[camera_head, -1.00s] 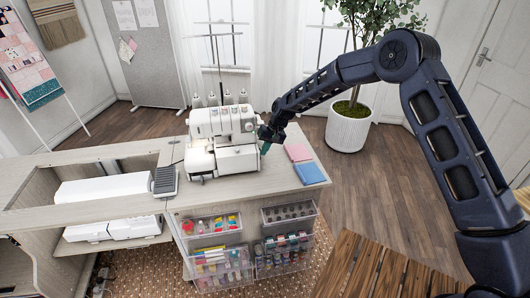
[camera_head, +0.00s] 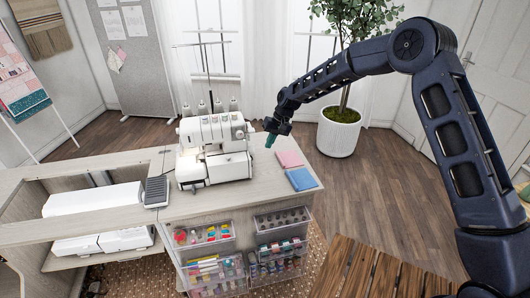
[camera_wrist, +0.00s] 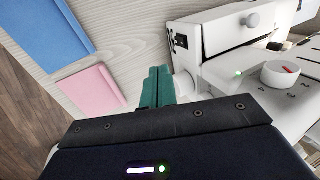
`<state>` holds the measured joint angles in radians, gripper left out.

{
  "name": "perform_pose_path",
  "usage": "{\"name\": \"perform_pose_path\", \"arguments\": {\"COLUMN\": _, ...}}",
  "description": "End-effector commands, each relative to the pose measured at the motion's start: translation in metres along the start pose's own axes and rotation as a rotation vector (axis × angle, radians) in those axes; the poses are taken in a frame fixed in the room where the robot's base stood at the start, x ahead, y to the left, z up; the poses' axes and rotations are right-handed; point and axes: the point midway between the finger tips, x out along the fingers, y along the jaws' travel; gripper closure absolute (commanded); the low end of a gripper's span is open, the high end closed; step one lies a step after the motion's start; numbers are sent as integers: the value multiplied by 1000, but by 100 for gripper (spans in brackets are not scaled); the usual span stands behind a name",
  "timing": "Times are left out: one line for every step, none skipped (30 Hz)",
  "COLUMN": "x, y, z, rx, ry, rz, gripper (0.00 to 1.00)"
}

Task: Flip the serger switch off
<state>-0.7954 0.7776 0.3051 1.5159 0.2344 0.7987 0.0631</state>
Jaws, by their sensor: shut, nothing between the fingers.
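The white serger (camera_head: 215,165) stands upright on the cabinet top, with a warm glow near its needle area. In the wrist view its side panel (camera_wrist: 210,42) carries a small black switch (camera_wrist: 181,41); I cannot tell which way it is set. My gripper (camera_head: 270,140) is just right of the serger, above the cabinet top, with a visible gap between them. In the wrist view its green fingers (camera_wrist: 157,86) are shut together and empty. They sit beside the white handwheel (camera_wrist: 187,84), below the switch in the picture; contact with the wheel cannot be told.
A pink cloth (camera_head: 289,158) and a blue cloth (camera_head: 301,179) lie on the cabinet top (camera_head: 245,201), right of the serger. A grey pedal (camera_head: 157,191) lies to its left. A potted plant (camera_head: 338,135) stands behind on the floor.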

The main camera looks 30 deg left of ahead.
Motion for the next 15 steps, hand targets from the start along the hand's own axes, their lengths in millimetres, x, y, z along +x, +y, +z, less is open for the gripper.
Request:
{"name": "perform_pose_path", "arguments": {"x": -9, "y": -1, "z": 0, "rx": 0, "ry": 3, "rz": 0, "gripper": 100}}
{"name": "perform_pose_path", "arguments": {"x": -14, "y": -1, "z": 0, "rx": 0, "ry": 3, "rz": 0, "gripper": 100}}
{"name": "perform_pose_path", "arguments": {"x": -18, "y": -1, "z": -1, "rx": 0, "ry": 3, "rz": 0, "gripper": 100}}
{"name": "perform_pose_path", "arguments": {"x": -21, "y": -1, "z": 0, "rx": 1, "ry": 2, "rz": 0, "gripper": 100}}
{"name": "perform_pose_path", "arguments": {"x": -24, "y": -1, "z": 0, "rx": 1, "ry": 1, "rz": 0, "gripper": 100}}
{"name": "perform_pose_path", "arguments": {"x": -27, "y": -1, "z": 0, "rx": 0, "ry": 1, "rz": 0, "gripper": 100}}
{"name": "perform_pose_path", "arguments": {"x": -29, "y": -1, "z": 0, "rx": 0, "ry": 1, "rz": 0, "gripper": 100}}
{"name": "perform_pose_path", "arguments": {"x": -31, "y": -1, "z": 0, "rx": 0, "ry": 1, "rz": 0, "gripper": 100}}
{"name": "perform_pose_path", "arguments": {"x": -33, "y": -2, "z": 0, "rx": 0, "ry": 2, "rz": 1, "gripper": 100}}
{"name": "perform_pose_path", "arguments": {"x": -34, "y": -2, "z": 0, "rx": 0, "ry": 2, "rz": 1, "gripper": 100}}
{"name": "perform_pose_path", "arguments": {"x": -34, "y": -2, "z": 0, "rx": 0, "ry": 1, "rz": 1, "gripper": 100}}
{"name": "perform_pose_path", "arguments": {"x": -35, "y": -2, "z": 0, "rx": 0, "ry": 1, "rz": 1, "gripper": 100}}
{"name": "perform_pose_path", "arguments": {"x": -35, "y": -2, "z": 0, "rx": 0, "ry": 1, "rz": 1, "gripper": 100}}
{"name": "perform_pose_path", "arguments": {"x": -35, "y": -2, "z": 0, "rx": 0, "ry": 1, "rz": 1, "gripper": 100}}
{"name": "perform_pose_path", "arguments": {"x": -35, "y": -2, "z": 0, "rx": 0, "ry": 1, "rz": 1, "gripper": 100}}
